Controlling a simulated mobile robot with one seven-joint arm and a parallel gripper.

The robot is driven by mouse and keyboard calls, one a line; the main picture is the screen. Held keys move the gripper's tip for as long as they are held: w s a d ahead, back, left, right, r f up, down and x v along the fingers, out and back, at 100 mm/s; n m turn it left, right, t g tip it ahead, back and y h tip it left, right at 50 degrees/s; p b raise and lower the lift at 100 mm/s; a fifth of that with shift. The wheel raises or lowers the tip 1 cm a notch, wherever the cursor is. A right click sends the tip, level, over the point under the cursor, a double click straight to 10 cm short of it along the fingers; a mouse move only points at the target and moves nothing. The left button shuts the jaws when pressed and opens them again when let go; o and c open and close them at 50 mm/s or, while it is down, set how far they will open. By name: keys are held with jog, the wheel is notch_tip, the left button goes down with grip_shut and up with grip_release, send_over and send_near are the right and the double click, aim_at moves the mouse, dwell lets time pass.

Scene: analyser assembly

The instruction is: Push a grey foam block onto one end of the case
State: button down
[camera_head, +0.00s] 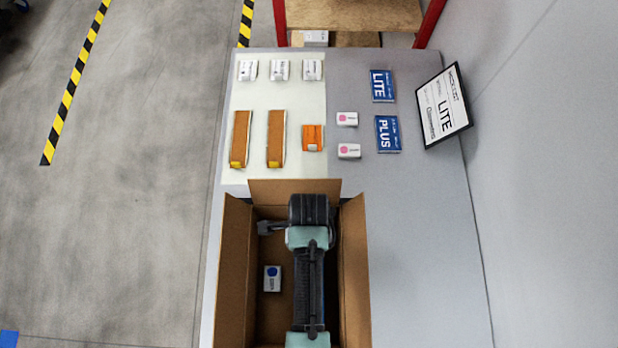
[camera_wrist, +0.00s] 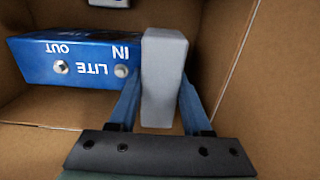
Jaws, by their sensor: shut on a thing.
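The case, a blue box marked LITE, IN and OUT (camera_wrist: 75,62), lies inside the cardboard box in the wrist view. A grey foam block (camera_wrist: 163,85) stands between the blue fingers of my gripper (camera_wrist: 158,105), which is shut on it. The block is at the case's right end, by the IN mark. It looks to be against that end, but I cannot tell how far it is seated. In the head view my arm covers the case, the block and the fingertips.
The open cardboard box (camera_head: 232,265) has its flaps up around my arm. A small white box with a blue dot (camera_head: 272,279) lies inside it.

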jog(key=shift+c, duration=1.3)
grip_release()
jog(key=shift+f, duration=0.1)
jog(key=shift+s, duration=0.1)
notch_tip(320, 180, up, 7)
jog(key=p, duration=0.7)
jog(key=shift+p, duration=0.3)
